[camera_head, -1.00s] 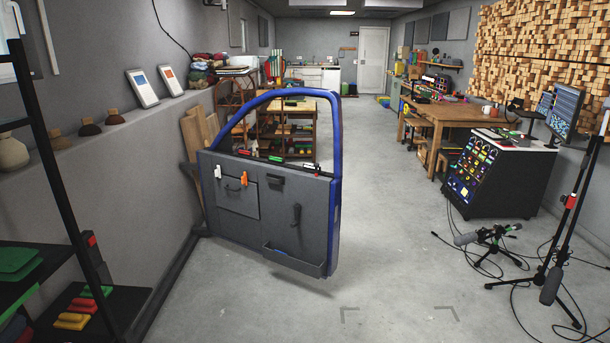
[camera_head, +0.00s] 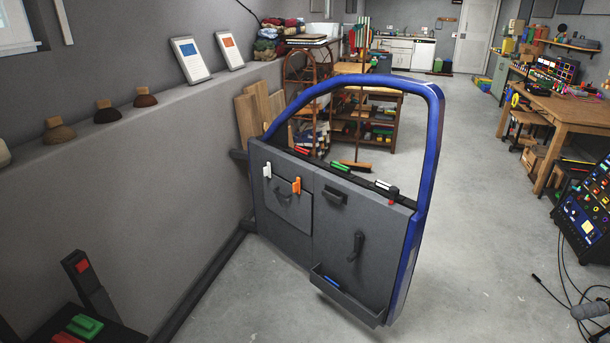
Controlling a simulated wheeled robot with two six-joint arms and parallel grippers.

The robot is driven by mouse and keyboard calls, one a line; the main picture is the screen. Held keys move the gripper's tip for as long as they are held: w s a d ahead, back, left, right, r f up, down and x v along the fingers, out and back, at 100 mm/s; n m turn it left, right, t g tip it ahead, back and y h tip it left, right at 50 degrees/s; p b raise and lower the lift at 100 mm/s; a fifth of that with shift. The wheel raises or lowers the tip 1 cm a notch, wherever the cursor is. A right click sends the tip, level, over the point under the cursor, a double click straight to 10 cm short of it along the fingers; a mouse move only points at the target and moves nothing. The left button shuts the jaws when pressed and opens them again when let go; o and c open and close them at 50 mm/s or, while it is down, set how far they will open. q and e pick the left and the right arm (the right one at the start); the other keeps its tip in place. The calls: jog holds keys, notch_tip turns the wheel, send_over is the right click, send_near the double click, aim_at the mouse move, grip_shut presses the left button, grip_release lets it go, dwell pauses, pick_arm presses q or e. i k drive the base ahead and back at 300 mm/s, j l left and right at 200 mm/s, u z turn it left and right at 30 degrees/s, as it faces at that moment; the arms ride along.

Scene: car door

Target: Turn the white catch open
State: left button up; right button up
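The car door (camera_head: 335,222) stands upright on the floor ahead, with a blue frame and a grey inner panel. The white catch (camera_head: 267,171) is at the panel's upper left, upright beside a flap (camera_head: 291,211). An orange catch (camera_head: 297,186) is to its right, at the flap's upper right corner. The flap looks closed against the panel. Neither of my grippers shows in the view, so nothing of mine is near the door.
A wall ledge (camera_head: 170,105) runs along the left. A dark shelf (camera_head: 95,328) with a green block is at lower left. A wooden table (camera_head: 560,110) and a rack (camera_head: 588,215) with cables stand at right. The floor (camera_head: 470,200) right of the door is clear.

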aim_at(268, 170)
jog(key=i+l+u, duration=0.5)
jog(key=i, duration=0.25)
jog(key=l+z, duration=0.1)
jog(key=z, duration=0.45)
jog(key=i+j, duration=0.05)
